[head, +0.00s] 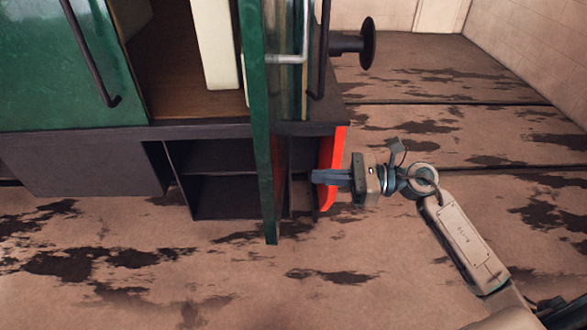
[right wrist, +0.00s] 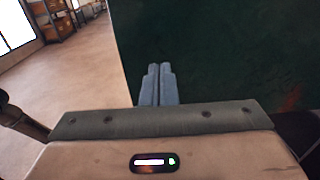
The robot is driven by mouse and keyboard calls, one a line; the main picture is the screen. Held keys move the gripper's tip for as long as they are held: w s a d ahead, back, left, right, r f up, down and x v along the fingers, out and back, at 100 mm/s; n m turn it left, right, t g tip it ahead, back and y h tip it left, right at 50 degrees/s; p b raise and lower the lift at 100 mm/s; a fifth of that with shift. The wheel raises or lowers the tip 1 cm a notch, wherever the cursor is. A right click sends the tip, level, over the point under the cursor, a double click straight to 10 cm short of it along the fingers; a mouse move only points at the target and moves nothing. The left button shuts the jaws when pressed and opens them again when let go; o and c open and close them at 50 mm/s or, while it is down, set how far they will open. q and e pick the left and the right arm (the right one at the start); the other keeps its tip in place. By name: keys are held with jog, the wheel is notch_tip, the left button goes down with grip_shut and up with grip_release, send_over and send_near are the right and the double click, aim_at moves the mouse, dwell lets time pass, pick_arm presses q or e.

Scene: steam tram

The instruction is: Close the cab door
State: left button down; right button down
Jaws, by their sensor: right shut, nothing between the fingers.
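The green cab door (head: 258,110) stands open, swung out from the tram's side and seen almost edge-on in the head view. A pale metal handle (head: 288,59) sticks out from its right side. The doorway to its left shows a brown wooden floor (head: 180,80). My right gripper (head: 316,177) is shut and empty, to the right of the door's lower part, pointing left at it. In the right wrist view, the shut fingers (right wrist: 158,72) point at the door's dark green face (right wrist: 225,55); whether they touch it I cannot tell. My left gripper is not in view.
The red buffer beam (head: 332,165) lies close to my right gripper. A black buffer (head: 367,43) sticks out behind. Dark handrails (head: 98,65) flank the doorway. Open step boxes (head: 230,157) sit below it. The stained floor (head: 400,285) in front is clear.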

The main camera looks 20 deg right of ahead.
aim_at(278, 175)
jog(key=p+x, duration=0.3)
jog(key=x, duration=0.2)
jog(key=shift+w+a+r, duration=0.1)
jog(key=shift+a+r, duration=0.05)
jog(key=shift+a, duration=0.1)
jog(key=shift+w+a+p, duration=0.2)
jog(key=shift+a+p, duration=0.2)
jog(key=shift+a, duration=0.15)
